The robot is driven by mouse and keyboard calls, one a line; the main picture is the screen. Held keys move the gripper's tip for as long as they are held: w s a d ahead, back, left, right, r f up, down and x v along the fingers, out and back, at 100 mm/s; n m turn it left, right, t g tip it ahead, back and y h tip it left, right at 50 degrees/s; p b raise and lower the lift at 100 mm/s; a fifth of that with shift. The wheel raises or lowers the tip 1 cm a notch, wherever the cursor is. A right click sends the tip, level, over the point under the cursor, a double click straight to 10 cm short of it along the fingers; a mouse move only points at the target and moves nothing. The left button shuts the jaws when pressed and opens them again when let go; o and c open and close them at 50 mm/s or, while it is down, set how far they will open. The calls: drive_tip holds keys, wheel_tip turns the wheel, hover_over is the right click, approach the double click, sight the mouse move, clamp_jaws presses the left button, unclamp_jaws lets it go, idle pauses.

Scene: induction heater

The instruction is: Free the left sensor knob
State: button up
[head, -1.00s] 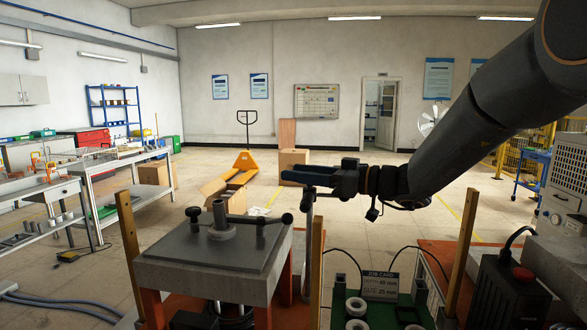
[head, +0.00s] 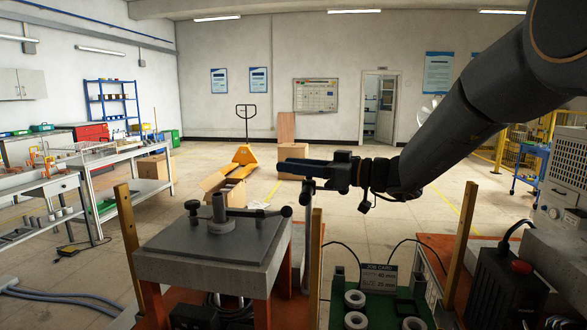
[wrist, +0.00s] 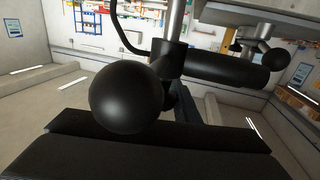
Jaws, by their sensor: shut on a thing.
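My gripper (head: 290,168) reaches in from the right in the head view, above and beyond the right edge of the grey-topped stand. Its dark jaws (wrist: 160,150) cross the bottom of the wrist view. A black ball knob (wrist: 125,97) sits large just in front of them, joined to a short dark arm and cylinder on a metal post. The knob also shows small under the jaws in the head view (head: 308,185). I take it for the left sensor knob; the jaws are shut on it, though the contact is mostly hidden.
A green tray (head: 380,308) with several rings and a job card (head: 380,278) lies to the right. A black box with a red button (head: 522,267) stands farther right.

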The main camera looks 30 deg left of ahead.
drive_tip(key=shift+o, duration=0.2)
drive_tip(key=shift+s+f+n+g+b, duration=0.2)
drive_tip(key=shift+n+g+b, duration=0.45)
drive_tip(key=shift+b, duration=1.45)
drive_tip(key=n+g+b, duration=0.1)
drive_tip(key=g+b, duration=0.1)
drive_tip(key=b, duration=0.1)
drive_tip(key=n+g+h+b, duration=0.1)
drive_tip(key=g+b, duration=0.1)
drive_tip(key=b, duration=0.2)
drive_tip(key=shift+s+d+n+g, duration=0.15)
drive_tip(key=shift+s+n+g, duration=0.1)
drive_tip(key=shift+s, duration=0.1)
drive_tip(key=n+g+h+b, duration=0.1)
drive_tip(key=b, duration=0.1)
drive_tip(key=n+g+h+b, duration=0.1)
drive_tip(key=g+b, duration=0.1)
drive_tip(key=shift+s+d, duration=0.15)
drive_tip(key=shift+s, duration=0.2)
drive_tip(key=shift+c, duration=0.2)
drive_tip(key=shift+s+d+r+n+g+h+b, duration=0.1)
drive_tip(key=shift+s+n+g+h+b, duration=0.1)
drive_tip(key=shift+n+g+h+b, duration=0.5)
drive_tip(key=shift+s, duration=0.1)
drive_tip(key=shift+r, duration=0.1)
drive_tip(key=o, duration=1)
